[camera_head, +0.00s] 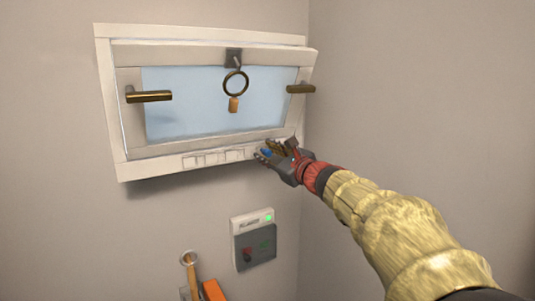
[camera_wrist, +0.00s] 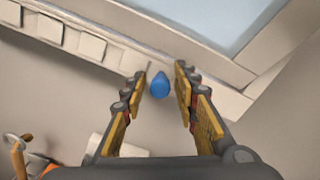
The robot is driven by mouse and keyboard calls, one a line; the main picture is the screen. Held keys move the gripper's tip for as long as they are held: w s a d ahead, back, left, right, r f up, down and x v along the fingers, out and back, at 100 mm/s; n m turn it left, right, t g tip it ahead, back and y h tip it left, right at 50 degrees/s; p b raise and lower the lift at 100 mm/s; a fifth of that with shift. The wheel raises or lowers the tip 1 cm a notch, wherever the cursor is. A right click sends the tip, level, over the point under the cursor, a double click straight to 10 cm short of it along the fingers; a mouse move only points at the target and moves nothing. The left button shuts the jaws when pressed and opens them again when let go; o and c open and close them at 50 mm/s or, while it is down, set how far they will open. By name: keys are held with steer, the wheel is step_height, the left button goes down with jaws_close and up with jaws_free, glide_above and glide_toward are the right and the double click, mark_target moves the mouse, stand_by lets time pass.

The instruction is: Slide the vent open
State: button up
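The vent (camera_head: 213,158) is a white strip with several rectangular slots along the bottom of the window frame. It also shows in the wrist view (camera_wrist: 80,43), at the upper left. A blue knob (camera_wrist: 160,86) sits at the strip's right end and is small in the head view (camera_head: 265,153). My gripper (camera_head: 269,150) is at the lower right of the window, by the knob. In the wrist view its fingers (camera_wrist: 161,78) are apart, one on each side of the knob, with gaps showing. I cannot tell how deep the knob is between them.
The window sash (camera_head: 220,145) tilts outward above the vent, with brass handles (camera_head: 150,96) on both sides. A ring (camera_head: 236,83) with a tag hangs from its top. Below are a wall box (camera_head: 254,240) with a green light and an orange object (camera_head: 213,291). A side wall is at right.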

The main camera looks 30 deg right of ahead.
steer(key=c, duration=0.6)
jaws_close()
